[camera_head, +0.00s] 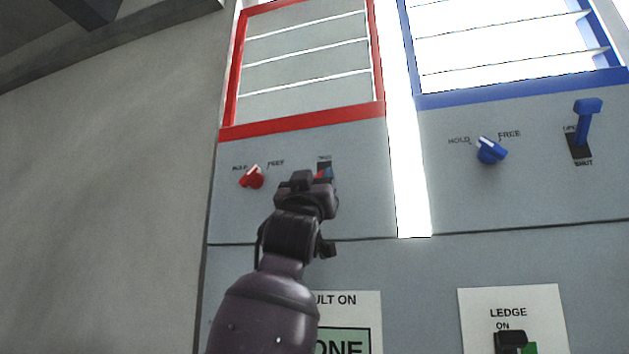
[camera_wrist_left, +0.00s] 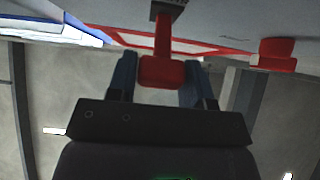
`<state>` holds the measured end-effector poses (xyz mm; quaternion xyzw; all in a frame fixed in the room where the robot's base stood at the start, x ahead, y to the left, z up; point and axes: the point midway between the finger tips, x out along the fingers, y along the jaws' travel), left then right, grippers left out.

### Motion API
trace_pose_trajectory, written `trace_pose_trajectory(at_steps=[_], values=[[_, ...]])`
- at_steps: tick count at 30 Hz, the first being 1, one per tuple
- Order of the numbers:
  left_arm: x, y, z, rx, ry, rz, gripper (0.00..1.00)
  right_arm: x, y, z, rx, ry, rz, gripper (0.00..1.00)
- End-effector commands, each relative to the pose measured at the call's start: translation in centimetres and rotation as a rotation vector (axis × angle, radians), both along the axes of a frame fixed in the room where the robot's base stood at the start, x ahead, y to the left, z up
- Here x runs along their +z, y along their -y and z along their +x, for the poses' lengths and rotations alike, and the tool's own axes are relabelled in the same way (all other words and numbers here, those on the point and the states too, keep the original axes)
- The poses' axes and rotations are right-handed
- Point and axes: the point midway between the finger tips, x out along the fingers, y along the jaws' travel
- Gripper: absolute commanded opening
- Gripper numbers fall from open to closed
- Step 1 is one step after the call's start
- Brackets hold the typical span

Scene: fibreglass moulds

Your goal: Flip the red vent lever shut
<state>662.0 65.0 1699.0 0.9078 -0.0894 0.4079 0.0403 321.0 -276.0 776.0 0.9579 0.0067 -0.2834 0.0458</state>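The red vent lever (camera_wrist_left: 162,72) shows in the left wrist view as a stem and wide handle standing out from its dark slot (camera_wrist_left: 168,10). In the head view my left gripper (camera_head: 312,180) covers most of the lever, and only a small red bit (camera_head: 323,173) shows. The red-framed vent (camera_head: 305,60) above has grey slats with thin bright lines between them. My right gripper is in neither view.
A red knob (camera_head: 252,177) sits left of the lever; it also shows in the left wrist view (camera_wrist_left: 276,54). To the right are a blue knob (camera_head: 491,150), a raised blue lever (camera_head: 586,118) and a blue-framed vent (camera_head: 510,45). Labelled plates (camera_head: 480,305) lie below.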

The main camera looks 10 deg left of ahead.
Motion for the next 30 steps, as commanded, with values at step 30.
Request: trace_pose_trajectory(at_steps=[30], values=[[-5.8,-0.9,-4.8,0.000,-0.002,0.000,0.68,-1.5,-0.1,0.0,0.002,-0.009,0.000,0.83]])
